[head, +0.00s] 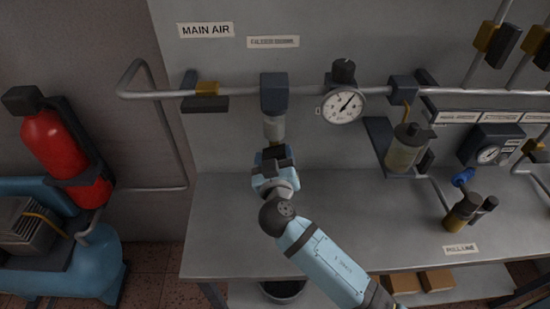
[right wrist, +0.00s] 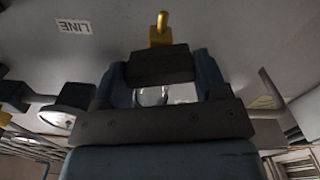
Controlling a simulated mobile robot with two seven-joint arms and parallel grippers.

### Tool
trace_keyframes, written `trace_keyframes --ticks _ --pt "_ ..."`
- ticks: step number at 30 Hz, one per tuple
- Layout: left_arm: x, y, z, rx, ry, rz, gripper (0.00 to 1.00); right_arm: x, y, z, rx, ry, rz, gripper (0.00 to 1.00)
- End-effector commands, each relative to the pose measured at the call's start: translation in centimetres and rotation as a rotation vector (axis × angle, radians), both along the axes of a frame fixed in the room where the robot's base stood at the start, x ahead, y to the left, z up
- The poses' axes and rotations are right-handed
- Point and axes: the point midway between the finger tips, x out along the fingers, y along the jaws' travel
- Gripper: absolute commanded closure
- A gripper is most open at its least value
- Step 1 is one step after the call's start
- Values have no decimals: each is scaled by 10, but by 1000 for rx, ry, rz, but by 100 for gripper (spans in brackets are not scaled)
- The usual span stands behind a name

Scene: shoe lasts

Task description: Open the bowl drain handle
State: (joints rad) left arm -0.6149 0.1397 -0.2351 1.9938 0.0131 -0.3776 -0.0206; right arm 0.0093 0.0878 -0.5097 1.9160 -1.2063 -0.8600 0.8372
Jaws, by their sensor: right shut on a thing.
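The bowl (head: 273,129) is a pale, cloudy cylinder under a dark square housing (head: 274,93) on the wall pipe. My right gripper (head: 273,158) is just below the bowl, with its arm coming up from the lower right. In the right wrist view its two blue fingers (right wrist: 160,78) are shut on a dark block, which appears to be the drain handle (right wrist: 160,63). A brass stub (right wrist: 161,28) sticks out beyond the block. A shiny, clear surface shows between the fingers behind it. The handle's turn angle is hard to tell. My left gripper is out of view.
A second bowl unit (head: 406,148) stands farther right. The grey bench (head: 222,225) is clear on the left. A red extinguisher (head: 52,143) is far left.

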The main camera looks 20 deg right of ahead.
Motion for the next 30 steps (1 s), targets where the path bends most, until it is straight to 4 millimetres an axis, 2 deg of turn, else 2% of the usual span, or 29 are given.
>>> trace_keyframes --ticks 14,30 --pt "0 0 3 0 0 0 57 1 0 1 -436 124 -3 58" --pt "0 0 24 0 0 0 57 1 1 2 -920 261 -4 58"
